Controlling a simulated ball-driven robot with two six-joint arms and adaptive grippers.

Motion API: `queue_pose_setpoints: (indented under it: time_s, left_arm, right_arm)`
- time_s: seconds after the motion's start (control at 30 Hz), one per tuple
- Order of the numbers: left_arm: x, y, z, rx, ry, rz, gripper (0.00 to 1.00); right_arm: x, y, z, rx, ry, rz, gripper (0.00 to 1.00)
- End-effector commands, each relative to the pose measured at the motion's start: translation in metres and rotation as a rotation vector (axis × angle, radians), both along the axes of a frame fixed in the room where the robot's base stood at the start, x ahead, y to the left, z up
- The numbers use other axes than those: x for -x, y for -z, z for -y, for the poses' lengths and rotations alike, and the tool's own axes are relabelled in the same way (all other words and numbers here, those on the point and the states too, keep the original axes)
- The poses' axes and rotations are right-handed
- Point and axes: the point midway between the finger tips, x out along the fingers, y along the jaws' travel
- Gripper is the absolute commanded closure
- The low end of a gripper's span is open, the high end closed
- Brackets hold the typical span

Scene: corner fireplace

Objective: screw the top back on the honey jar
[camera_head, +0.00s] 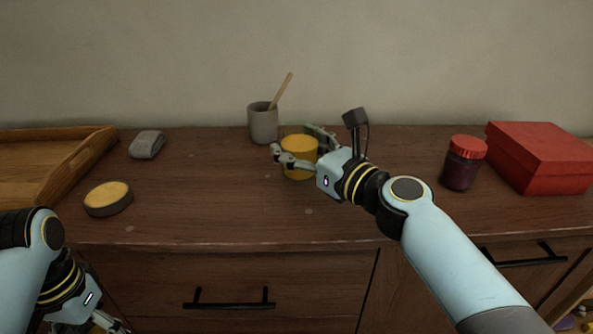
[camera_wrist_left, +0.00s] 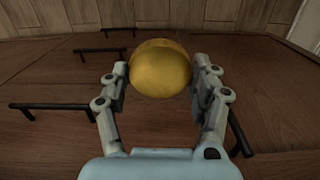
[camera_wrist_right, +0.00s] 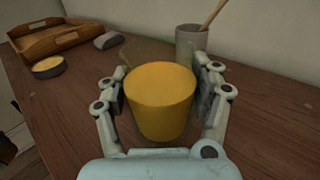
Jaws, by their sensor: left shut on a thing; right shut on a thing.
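The honey jar (camera_head: 299,158) is a yellow-amber cylinder standing upright on the brown cabinet top. My right gripper (camera_head: 291,141) is shut around its sides. In the right wrist view the jar (camera_wrist_right: 160,101) sits between both fingers, its flat yellow upper face uncovered. My left gripper (camera_head: 112,325) is low at the left, in front of the cabinet and well apart from the jar. In the left wrist view it is shut on a round yellow piece (camera_wrist_left: 160,70), which looks like the top.
A grey cup (camera_head: 263,125) with a wooden stick stands just behind the jar. A yellow-topped tin (camera_head: 108,198), grey block (camera_head: 147,145) and wooden tray (camera_head: 85,157) are left. A red-lidded jar (camera_head: 461,172) and red box (camera_head: 548,170) are right. Drawer handles stick out in front.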

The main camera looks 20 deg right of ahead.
Motion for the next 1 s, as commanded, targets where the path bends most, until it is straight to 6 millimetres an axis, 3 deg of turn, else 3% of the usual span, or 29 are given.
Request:
queue_pose_setpoints:
  time_s: [0.33, 0.6, 1.0]
  left_arm:
    - [0.0, 0.002, 0.0, 0.0, 0.0, 0.0, 0.51]
    - [0.003, 0.032, 0.0, 0.0, 0.0, -0.012, 0.51]
    - [0.003, 0.034, 0.0, 0.0, 0.0, -0.012, 0.51]
  right_arm:
    - [-0.002, 0.001, -0.001, -0.001, 0.0, 0.002, 0.94]
    - [-0.001, 0.04, -0.001, -0.001, 0.0, 0.0, 0.94]
    - [-0.001, 0.042, -0.001, -0.001, 0.0, 0.002, 0.94]
